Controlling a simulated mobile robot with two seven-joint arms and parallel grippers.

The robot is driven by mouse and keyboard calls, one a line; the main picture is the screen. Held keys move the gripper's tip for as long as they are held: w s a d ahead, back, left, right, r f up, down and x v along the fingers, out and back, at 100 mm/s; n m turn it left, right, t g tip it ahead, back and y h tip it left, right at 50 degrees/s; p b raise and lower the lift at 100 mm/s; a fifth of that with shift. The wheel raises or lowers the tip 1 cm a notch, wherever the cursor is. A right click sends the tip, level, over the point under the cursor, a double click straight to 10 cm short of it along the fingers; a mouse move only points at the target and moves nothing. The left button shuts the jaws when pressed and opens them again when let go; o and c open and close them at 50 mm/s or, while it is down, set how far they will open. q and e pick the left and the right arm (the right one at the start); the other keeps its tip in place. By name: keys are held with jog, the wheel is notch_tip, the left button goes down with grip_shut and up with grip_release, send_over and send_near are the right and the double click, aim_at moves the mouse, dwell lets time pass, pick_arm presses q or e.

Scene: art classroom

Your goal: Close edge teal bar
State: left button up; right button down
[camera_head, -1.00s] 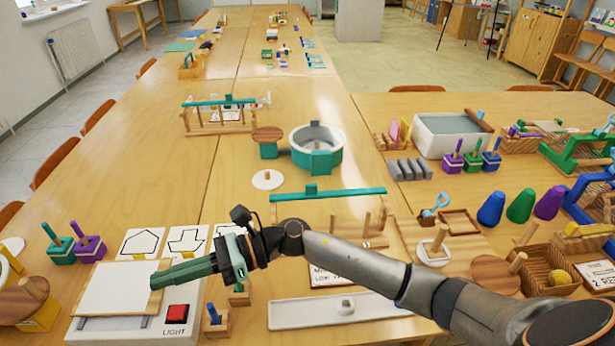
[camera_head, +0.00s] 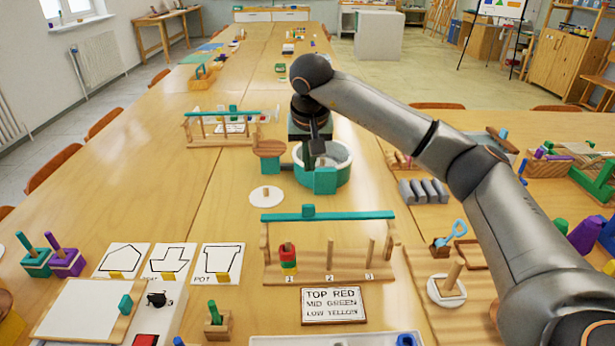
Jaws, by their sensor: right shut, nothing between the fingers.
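A long teal bar (camera_head: 350,215) with a small block handle lies across the top of the near wooden peg rack (camera_head: 300,275). A second teal bar (camera_head: 213,113) tops a farther wooden rack (camera_head: 235,138). Pegs numbered 1 to 3 stand beneath the near bar, with red, green and yellow pieces (camera_head: 288,262) stacked on peg 1. My right gripper (camera_head: 315,152) is shut and empty, pointing down at the teal-and-white round basin (camera_head: 339,162), behind the near bar and apart from it. I cannot tell whether it touches the basin. My left gripper is not in view.
A card (camera_head: 333,305) listing red, green and yellow lies in front of the near rack. A white light box (camera_head: 80,310) is at front left. A white disc with a peg (camera_head: 266,196) sits behind the bar. My right arm covers part of the right table. Bare wood lies left of the rack.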

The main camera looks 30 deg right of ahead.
jog(key=x, duration=0.9)
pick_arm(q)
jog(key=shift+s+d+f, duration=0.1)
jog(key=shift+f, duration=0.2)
pick_arm(e)
jog(key=shift+s+a+r, duration=0.1)
jog(key=shift+s+a, duration=0.5)
jog(key=shift+s, duration=0.25)
jog(key=shift+s+a+r, duration=0.1)
jog(key=shift+s+a, duration=0.45)
jog(key=shift+s, duration=0.35)
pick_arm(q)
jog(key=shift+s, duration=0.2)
pick_arm(e)
jog(key=shift+s+f, duration=0.1)
